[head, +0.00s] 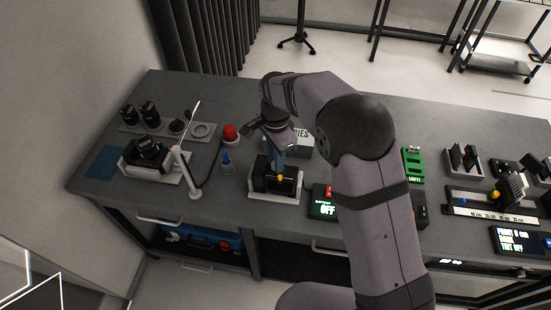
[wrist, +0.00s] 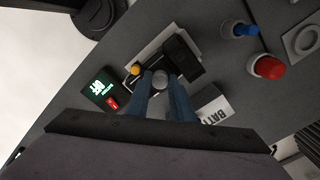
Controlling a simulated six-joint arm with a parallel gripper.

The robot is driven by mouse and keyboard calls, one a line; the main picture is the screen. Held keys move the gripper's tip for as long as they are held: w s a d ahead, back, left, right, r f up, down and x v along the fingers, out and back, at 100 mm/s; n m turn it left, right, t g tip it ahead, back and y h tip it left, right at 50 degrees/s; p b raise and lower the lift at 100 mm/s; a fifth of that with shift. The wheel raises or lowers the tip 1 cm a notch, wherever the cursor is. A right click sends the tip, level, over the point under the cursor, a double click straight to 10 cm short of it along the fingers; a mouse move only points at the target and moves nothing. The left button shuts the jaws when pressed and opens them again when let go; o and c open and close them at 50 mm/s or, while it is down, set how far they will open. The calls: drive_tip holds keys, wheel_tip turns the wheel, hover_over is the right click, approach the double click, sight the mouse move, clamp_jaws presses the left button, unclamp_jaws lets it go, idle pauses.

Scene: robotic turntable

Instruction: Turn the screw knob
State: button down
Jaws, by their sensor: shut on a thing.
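The screw knob (wrist: 160,77) looks like a small round grey knob, seen from above in the wrist view. It sits between the two blue fingertips of my gripper (wrist: 160,84), which is shut on it. The knob belongs to a black device (wrist: 184,58) on a light base, with a small yellow part (wrist: 135,68) beside the fingers. In the head view my gripper (head: 277,163) points down onto the black device (head: 262,180), and the knob is hidden there by the fingers.
A small screen reading OFF (head: 323,208) stands just right of the device. A red button (head: 231,133) and a blue-topped part (head: 226,160) stand to its left. A box of batteries (head: 301,139) is close behind my gripper.

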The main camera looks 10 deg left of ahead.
drive_tip(key=shift+w+r, duration=0.1)
drive_tip(key=shift+r, duration=0.05)
drive_tip(key=c, duration=1.8)
unclamp_jaws()
drive_tip(key=shift+r+b, duration=1.2)
drive_tip(key=shift+r, duration=2.45)
drive_tip(key=shift+d, duration=0.1)
drive_tip(key=s+d+f+n, duration=0.2)
drive_tip(key=s+d+n, duration=0.1)
drive_tip(key=s+d, duration=0.4)
drive_tip(key=s+d+f+n, duration=0.2)
drive_tip(key=s+d, duration=0.4)
drive_tip(key=d, duration=0.3)
drive_tip(key=s+d+f+n, duration=0.3)
drive_tip(key=s+d+n, duration=0.1)
drive_tip(key=s+d, duration=0.3)
drive_tip(key=shift+s+d+n, duration=0.35)
drive_tip(key=shift+d+n, duration=0.05)
drive_tip(key=shift+d, duration=0.3)
